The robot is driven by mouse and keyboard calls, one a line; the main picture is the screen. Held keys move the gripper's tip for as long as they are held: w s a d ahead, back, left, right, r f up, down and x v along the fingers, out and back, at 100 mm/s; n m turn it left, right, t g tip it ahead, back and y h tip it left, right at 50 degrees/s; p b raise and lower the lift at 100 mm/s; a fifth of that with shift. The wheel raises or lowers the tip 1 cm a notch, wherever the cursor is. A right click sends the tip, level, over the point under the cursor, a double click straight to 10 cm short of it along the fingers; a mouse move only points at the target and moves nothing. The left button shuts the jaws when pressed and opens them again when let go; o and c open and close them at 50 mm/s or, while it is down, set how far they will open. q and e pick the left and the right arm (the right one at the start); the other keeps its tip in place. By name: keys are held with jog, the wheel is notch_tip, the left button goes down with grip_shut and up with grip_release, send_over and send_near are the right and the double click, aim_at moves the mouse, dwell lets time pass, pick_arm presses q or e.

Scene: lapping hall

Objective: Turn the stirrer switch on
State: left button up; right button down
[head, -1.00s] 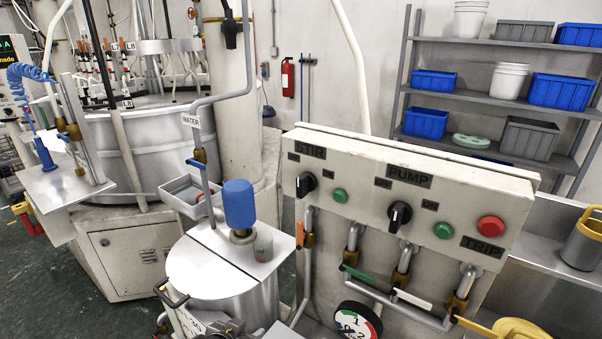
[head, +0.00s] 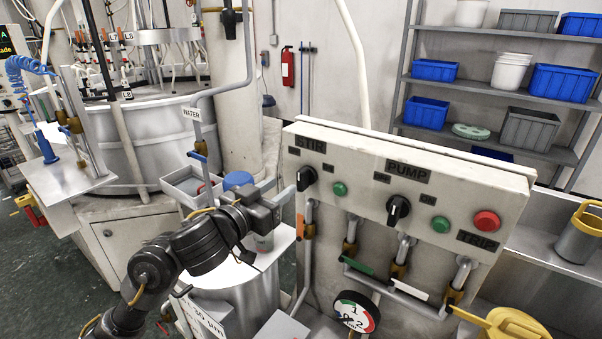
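The stirrer switch is a black rotary knob (head: 306,178) under the STIR label on the pale control panel (head: 350,215). A green button (head: 340,188) sits just right of it. My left gripper (head: 280,190) reaches in from the lower left, with its grey fingers just left of the knob. I cannot tell whether the fingers touch the knob or how far they are spread. My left arm hides most of the blue stirrer motor (head: 238,180) on the steel vessel behind it. My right gripper is out of view.
A second black knob (head: 398,208) sits under PUMP, with a green button (head: 440,224) and a red TRIP button (head: 486,221) to its right. Pipes with coloured valve handles and a round gauge (head: 356,311) are below. A white tray (head: 183,201) stands behind my arm.

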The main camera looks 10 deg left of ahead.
aim_at(299, 174)
pick_arm(q)
jog(key=x, duration=0.9)
jog(key=shift+w+d, duration=0.1)
jog(key=shift+w, duration=0.05)
grip_shut()
